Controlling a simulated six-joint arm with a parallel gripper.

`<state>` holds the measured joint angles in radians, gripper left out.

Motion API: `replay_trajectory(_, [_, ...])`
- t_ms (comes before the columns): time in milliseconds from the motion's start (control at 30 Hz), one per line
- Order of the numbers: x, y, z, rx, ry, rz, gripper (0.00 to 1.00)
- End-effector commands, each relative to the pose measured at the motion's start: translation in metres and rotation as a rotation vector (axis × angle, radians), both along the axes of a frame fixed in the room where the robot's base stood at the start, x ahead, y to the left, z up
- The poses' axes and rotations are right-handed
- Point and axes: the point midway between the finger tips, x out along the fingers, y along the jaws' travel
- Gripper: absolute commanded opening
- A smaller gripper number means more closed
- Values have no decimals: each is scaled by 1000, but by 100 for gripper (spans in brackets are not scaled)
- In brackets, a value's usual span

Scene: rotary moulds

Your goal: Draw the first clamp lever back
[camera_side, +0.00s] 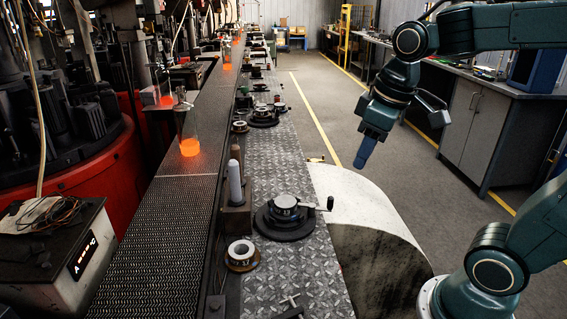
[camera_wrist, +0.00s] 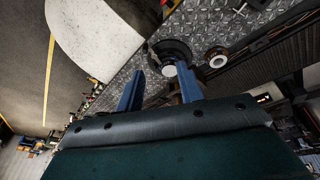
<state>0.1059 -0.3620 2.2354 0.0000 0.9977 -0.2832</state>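A black round clamp (camera_side: 287,223) with a silver top sits on the diamond-plate deck at the front. Its lever, with a dark knob (camera_side: 329,203), points to the right in the side view. Similar clamps (camera_side: 262,117) stand further back along the deck. In the wrist view the near clamp (camera_wrist: 177,47) shows beyond my fingertips; its lever is hard to make out there. My gripper (camera_side: 362,163) hangs in the air above and to the right of the near clamp, apart from it. In the wrist view its two blue fingers (camera_wrist: 161,70) are spread with nothing between them.
A white ring-shaped part (camera_side: 241,252) lies on the deck in front of the clamp. A grey cylinder (camera_side: 235,182) stands behind it. A mesh conveyor (camera_side: 165,225) carries glowing glass (camera_side: 190,146). A pale curved housing (camera_side: 365,215) borders the deck's right side. The aisle floor is clear.

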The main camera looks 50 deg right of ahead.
Motion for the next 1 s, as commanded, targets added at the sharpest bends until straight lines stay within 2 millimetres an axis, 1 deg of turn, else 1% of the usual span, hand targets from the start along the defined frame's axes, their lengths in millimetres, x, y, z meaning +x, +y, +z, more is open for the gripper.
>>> replay_trajectory(533, [-40, 16, 0, 35, -112, -78, 37])
replay_trajectory(1000, [-69, 25, -7, 77, -198, -137, 37])
